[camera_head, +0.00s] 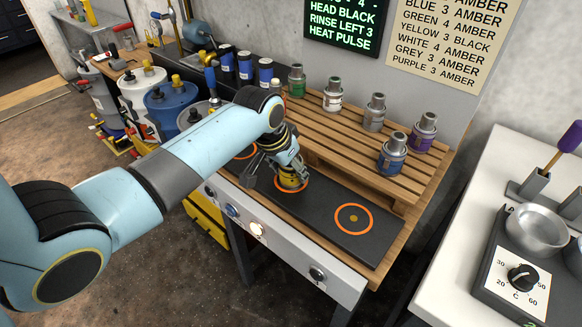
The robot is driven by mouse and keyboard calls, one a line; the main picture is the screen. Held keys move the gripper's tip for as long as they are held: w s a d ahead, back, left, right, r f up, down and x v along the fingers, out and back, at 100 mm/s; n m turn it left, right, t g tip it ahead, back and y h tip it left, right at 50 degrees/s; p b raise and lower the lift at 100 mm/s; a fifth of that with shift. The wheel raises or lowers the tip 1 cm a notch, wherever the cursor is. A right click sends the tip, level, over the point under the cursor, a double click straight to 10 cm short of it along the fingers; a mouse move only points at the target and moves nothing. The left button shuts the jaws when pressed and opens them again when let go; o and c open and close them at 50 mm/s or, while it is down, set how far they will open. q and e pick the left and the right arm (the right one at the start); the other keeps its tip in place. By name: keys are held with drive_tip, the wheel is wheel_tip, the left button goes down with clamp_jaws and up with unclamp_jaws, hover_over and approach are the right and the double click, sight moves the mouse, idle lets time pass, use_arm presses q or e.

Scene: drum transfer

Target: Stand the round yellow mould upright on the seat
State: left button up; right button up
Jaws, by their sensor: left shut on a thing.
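The round yellow mould (290,182) shows partly below my left gripper (291,170), which is shut on it. The mould is over the middle orange-ringed seat (305,187) on a dark mat. It looks about upright, but the fingers hide much of it, and I cannot tell whether it touches the seat. My right gripper is not in view.
An empty ringed seat (353,219) lies to the right on the dark mat (325,212). A slatted wooden rack (340,143) with several coloured canisters stands behind. A white table (470,230) with a metal bowl (537,230) and a dial box (515,278) is at right.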

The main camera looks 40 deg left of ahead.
use_arm(q)
drive_tip(key=o, duration=1.4)
drive_tip(key=shift+o, duration=0.2)
drive_tip(key=v, duration=1.2)
drive_tip(key=shift+p, duration=0.35)
drive_tip(key=shift+w+r, duration=0.1)
drive_tip(key=shift+r, duration=0.05)
